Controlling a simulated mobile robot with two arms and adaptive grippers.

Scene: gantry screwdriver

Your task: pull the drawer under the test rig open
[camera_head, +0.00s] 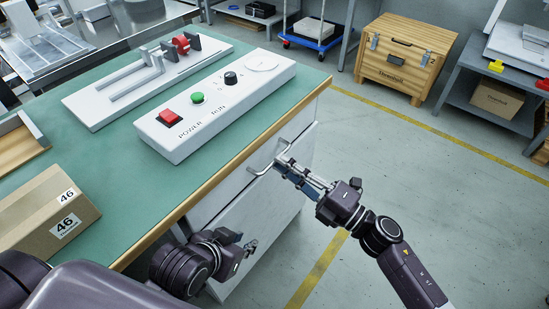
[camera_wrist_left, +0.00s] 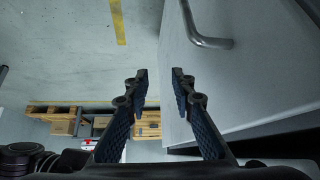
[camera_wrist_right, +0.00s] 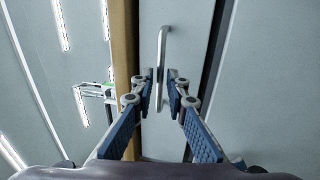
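The test rig (camera_head: 215,105) is a white panel with a red switch, a green button and a black knob, lying on the green bench. Under the bench edge is the pale drawer front with a metal bar handle (camera_head: 262,170). The drawer looks shut. My right gripper (camera_head: 283,166) is at this handle. In the right wrist view the handle (camera_wrist_right: 162,45) runs between the fingertips (camera_wrist_right: 160,78), with small gaps beside it. My left gripper (camera_head: 250,245) is lower, beside the cabinet front. In the left wrist view its fingers (camera_wrist_left: 159,75) are apart and empty, near a bent metal handle (camera_wrist_left: 208,41).
A cardboard box (camera_head: 45,215) marked 46 is at the bench's left. A slide fixture (camera_head: 145,80) lies behind the rig. The floor (camera_head: 400,165) right of the bench is clear up to a wooden crate (camera_head: 405,58) and grey shelf.

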